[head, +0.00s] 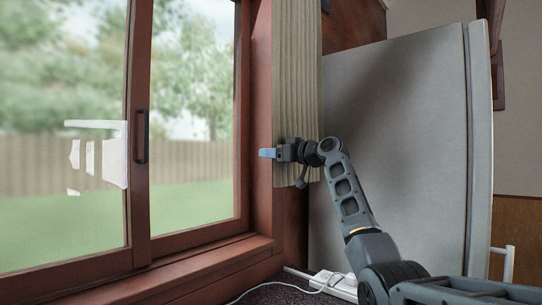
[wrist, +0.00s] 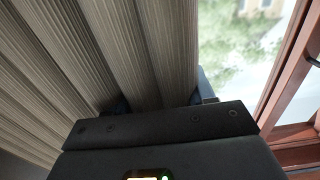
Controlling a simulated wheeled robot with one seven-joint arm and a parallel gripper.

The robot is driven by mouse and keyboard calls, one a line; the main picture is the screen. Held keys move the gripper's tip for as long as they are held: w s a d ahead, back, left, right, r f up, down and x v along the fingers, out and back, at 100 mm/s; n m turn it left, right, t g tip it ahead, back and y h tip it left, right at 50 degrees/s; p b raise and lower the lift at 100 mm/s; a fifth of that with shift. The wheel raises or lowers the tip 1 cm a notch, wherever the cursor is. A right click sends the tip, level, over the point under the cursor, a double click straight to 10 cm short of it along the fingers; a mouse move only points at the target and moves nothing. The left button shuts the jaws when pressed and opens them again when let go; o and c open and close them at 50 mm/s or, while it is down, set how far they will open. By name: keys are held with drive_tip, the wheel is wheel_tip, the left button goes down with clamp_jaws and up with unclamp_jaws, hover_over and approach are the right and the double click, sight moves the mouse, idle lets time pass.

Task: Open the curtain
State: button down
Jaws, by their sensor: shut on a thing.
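The curtain (head: 297,75) is a pleated beige cloth, bunched in a narrow strip at the right side of the window. It also fills the left and middle of the wrist view (wrist: 145,50). My gripper (head: 268,153) is at the curtain's left edge, low on the cloth, and is shut on it. In the wrist view its blue fingertips (wrist: 158,104) are partly hidden by the cloth folds between them. The window (head: 190,90) beside the curtain is uncovered, with greenery and a fence showing through the glass.
The window has a red-brown wooden frame (head: 262,120) with a dark handle (head: 142,136) and a sill (head: 185,277) below. A large grey fridge-like cabinet (head: 400,130) stands close to the right of the curtain. A white power strip (head: 336,284) with a cable lies low down.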

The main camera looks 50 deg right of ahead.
drive_tip(key=shift+d, duration=0.1)
drive_tip(key=shift+c, duration=2.4)
unclamp_jaws()
drive_tip(key=s+b, duration=0.1)
drive_tip(key=s, duration=0.6)
drive_tip(key=shift+s+b, duration=0.4)
drive_tip(key=shift+d, duration=0.1)
